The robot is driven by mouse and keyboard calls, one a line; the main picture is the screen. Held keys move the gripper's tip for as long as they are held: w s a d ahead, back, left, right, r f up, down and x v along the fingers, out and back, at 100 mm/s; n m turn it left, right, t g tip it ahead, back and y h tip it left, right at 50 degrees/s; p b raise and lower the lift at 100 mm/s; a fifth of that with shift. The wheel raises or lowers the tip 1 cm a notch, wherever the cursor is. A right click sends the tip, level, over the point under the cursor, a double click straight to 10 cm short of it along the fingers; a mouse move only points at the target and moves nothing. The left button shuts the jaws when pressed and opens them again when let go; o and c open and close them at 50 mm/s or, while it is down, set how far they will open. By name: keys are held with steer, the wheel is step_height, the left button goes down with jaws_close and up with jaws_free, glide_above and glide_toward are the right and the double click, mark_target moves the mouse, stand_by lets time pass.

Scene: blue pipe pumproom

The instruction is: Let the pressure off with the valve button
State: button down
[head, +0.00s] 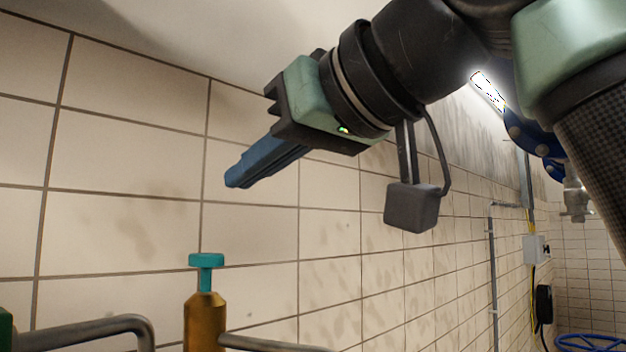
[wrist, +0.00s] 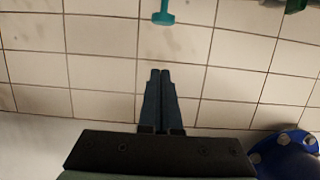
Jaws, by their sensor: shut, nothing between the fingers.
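The valve button is a teal, T-shaped knob (head: 207,262) on top of a brass valve body (head: 205,320), low and left of centre in the head view. The knob also shows at the top middle of the wrist view (wrist: 163,17). My gripper (head: 234,180) has blue fingers, shut together and empty. In the head view it hangs above the knob and slightly to its right, clear of it. In the wrist view the shut fingertips (wrist: 160,72) point towards the knob with a gap between.
Grey pipes (head: 90,330) run to both sides of the brass body. A tiled wall (head: 130,160) stands behind. A blue flanged pipe (wrist: 288,155) shows at the lower right of the wrist view. A blue handwheel (head: 590,342) and a grey box (head: 536,248) are further right.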

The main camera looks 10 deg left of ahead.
glide_above(214, 260)
steer(key=f, duration=0.2)
step_height(214, 260, down, 2)
steer(key=b, duration=0.2)
steer(key=shift+b, duration=0.4)
steer(key=shift+s+d+f+b, duration=0.15)
steer(key=shift+f+b, duration=0.75)
step_height(214, 260, down, 3)
steer(key=shift+r+b, duration=0.2)
steer(key=shift+b, duration=0.55)
steer(key=shift+r, duration=0.1)
stand_by(2.6)
